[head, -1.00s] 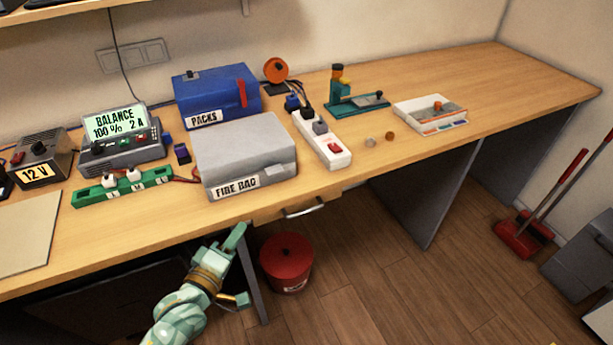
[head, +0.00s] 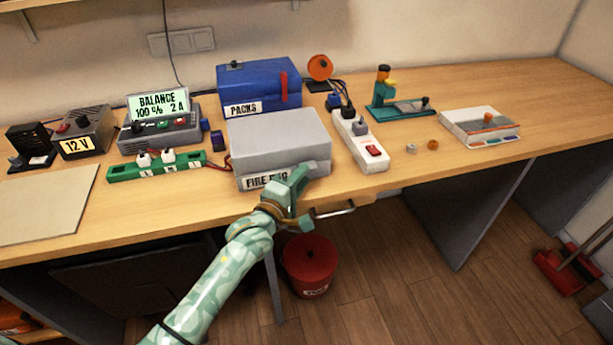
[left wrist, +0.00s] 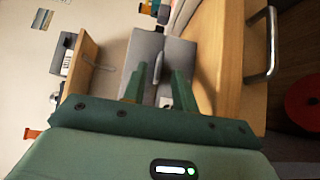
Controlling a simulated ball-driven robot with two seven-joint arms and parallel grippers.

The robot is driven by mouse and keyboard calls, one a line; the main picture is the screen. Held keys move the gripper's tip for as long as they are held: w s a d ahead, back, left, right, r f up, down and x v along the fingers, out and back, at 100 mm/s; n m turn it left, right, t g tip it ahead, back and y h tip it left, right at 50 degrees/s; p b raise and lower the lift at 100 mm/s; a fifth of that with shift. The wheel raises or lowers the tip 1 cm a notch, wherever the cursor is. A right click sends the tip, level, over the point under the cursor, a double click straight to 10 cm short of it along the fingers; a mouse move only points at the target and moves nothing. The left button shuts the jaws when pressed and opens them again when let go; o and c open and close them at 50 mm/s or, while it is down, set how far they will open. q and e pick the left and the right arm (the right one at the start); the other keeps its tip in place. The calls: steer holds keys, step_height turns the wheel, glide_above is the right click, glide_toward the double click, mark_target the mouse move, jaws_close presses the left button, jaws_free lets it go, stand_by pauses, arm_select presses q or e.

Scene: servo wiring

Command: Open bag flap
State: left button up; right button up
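The grey fire bag (head: 275,133) sits on the wooden desk, its flap lying closed over the top. Its front label is partly covered by my left gripper. My left gripper (head: 307,195) is at the bag's front right, by the desk's front edge, with its fingers apart. In the left wrist view, the bag (left wrist: 178,58) is beyond the two spread fingers of my left gripper (left wrist: 159,86). A grey tab-like piece (left wrist: 158,67) shows between those fingers; whether they touch it cannot be told. My right gripper is not in view.
A white power strip (head: 360,142) stands right of the bag, and a green strip (head: 185,164) lies left. The blue packs box (head: 262,82) is behind. A drawer handle (head: 334,210) and red bucket (head: 311,265) are below the desk edge.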

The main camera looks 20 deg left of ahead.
arm_select(q)
steer(key=shift+w+d, duration=0.2)
steer(key=shift+w, duration=1.05)
